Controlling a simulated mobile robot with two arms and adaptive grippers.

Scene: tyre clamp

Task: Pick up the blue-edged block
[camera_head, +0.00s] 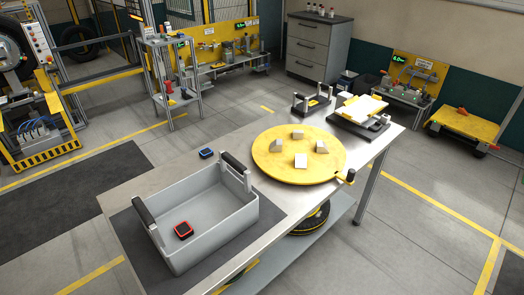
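A small dark block with a blue edge (206,153) sits on the grey metal table (330,200), near the table's far left edge and just behind the grey tote. It stands apart from the tote. A similar dark block with a red edge (183,230) lies inside the tote, on its floor near the left end. Neither of my grippers shows in this view.
The grey tote (215,238) with black end handles stands on a dark mat. A yellow round plate (270,165) with several grey blocks lies to the right. Behind it are a black fixture (312,103) and a clamp device (363,117).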

